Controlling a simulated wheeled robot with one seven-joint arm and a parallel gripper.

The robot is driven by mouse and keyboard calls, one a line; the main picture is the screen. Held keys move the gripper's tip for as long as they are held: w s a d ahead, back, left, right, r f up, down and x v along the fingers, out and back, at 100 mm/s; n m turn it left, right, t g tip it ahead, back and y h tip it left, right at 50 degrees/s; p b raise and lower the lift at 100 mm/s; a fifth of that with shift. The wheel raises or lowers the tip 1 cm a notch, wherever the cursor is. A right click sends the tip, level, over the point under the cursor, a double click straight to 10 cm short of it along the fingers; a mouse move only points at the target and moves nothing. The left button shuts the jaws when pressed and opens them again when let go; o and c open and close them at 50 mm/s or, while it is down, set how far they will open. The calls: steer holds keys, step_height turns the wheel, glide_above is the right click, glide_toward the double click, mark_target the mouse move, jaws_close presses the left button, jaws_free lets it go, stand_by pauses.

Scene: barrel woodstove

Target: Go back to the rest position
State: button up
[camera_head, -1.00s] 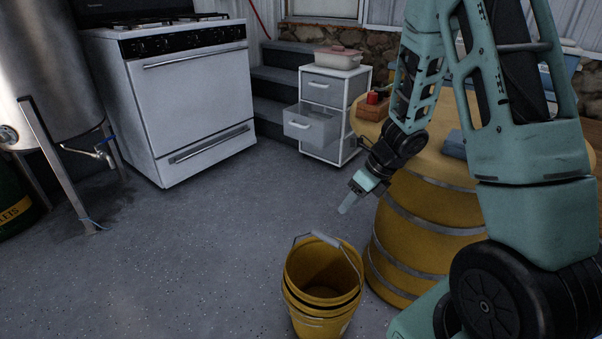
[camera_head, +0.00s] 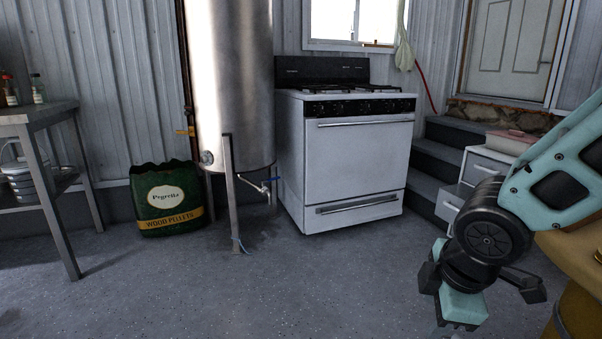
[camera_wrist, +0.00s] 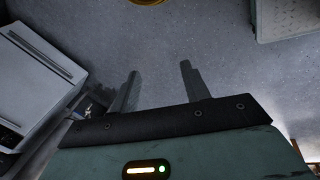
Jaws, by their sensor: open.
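My gripper (camera_head: 455,322) hangs at the lower right of the head view, beside the yellow barrel table and over the floor. Its fingertips are partly cut off by the bottom edge there. In the wrist view my gripper (camera_wrist: 158,82) shows its two fingers spread apart, with nothing between them and grey floor beyond. My arm comes in from the right edge of the head view and bends down at the wrist.
The yellow barrel (camera_head: 582,315) stands at the lower right, close to my gripper. A white stove (camera_head: 358,165), steel tank (camera_head: 232,90), pellet bag (camera_head: 166,200) and metal table (camera_head: 38,113) line the back and left. Drawers (camera_head: 484,168) stand right. The central floor is clear.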

steer(key=s+a+r+m+g, duration=0.1)
steer(key=s+a+m+g, duration=0.2)
steer(key=s, duration=0.4)
steer(key=s+a+r+m, duration=0.1)
steer(key=s+a+m, duration=0.3)
steer(key=s, duration=0.4)
step_height(320, 180, up, 30)
steer(key=p, duration=3)
steer(key=shift+m+g, duration=0.3)
steer(key=shift+m, duration=0.1)
